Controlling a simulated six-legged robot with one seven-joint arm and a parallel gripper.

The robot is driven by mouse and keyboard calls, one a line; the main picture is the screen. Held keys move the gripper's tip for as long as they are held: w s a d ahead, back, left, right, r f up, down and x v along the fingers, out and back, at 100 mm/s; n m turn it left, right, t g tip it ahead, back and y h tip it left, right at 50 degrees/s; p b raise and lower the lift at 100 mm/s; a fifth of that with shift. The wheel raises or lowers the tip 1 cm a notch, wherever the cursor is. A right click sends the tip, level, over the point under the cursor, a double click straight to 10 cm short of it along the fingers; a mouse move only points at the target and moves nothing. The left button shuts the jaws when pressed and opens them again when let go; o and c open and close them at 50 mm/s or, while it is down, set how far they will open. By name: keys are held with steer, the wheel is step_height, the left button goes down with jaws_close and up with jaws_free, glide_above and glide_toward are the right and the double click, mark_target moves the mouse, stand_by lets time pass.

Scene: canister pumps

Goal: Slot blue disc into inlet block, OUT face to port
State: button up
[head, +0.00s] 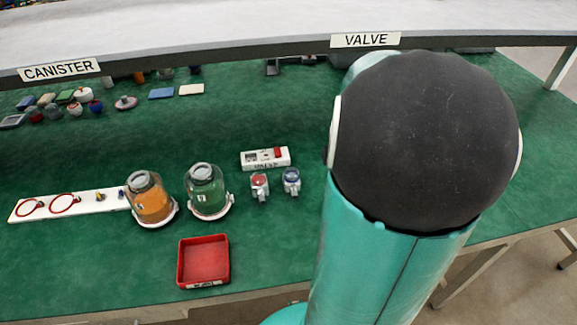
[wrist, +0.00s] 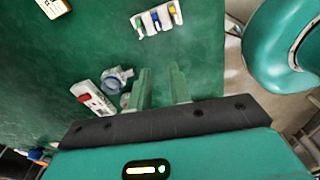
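A small blue-topped piece (head: 291,178) stands on a clear and grey mount right of a matching red-topped piece (head: 260,183). The blue one also shows in the wrist view (wrist: 115,80), left of my gripper (wrist: 160,72). My gripper is open and empty, its two green fingers apart. Its left finger partly hides the red-topped piece in that view. A white block (head: 265,164) with a red part and a dark slot lies behind both pieces. Its label is too small to read, so I cannot tell whether it is the inlet block. The OUT face cannot be made out.
A red tray (head: 204,261) lies near the front edge. A white strip (head: 88,204) bears red rings. Small parts lie at the back left. My arm hides the table's right side.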

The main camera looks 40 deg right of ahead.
steer(key=shift+n+y, duration=0.3)
steer(key=shift+n, duration=0.3)
steer(key=f, duration=0.3)
steer(key=s+d+f, duration=0.1)
steer(key=f, duration=0.3)
steer(key=d+f, duration=0.1)
steer(key=f, duration=0.2)
steer(key=shift+s+f, duration=0.35)
steer(key=f, duration=0.4)
steer(key=shift+w+a+f, duration=0.15)
steer(key=shift+w+f, duration=0.05)
jaws_close()
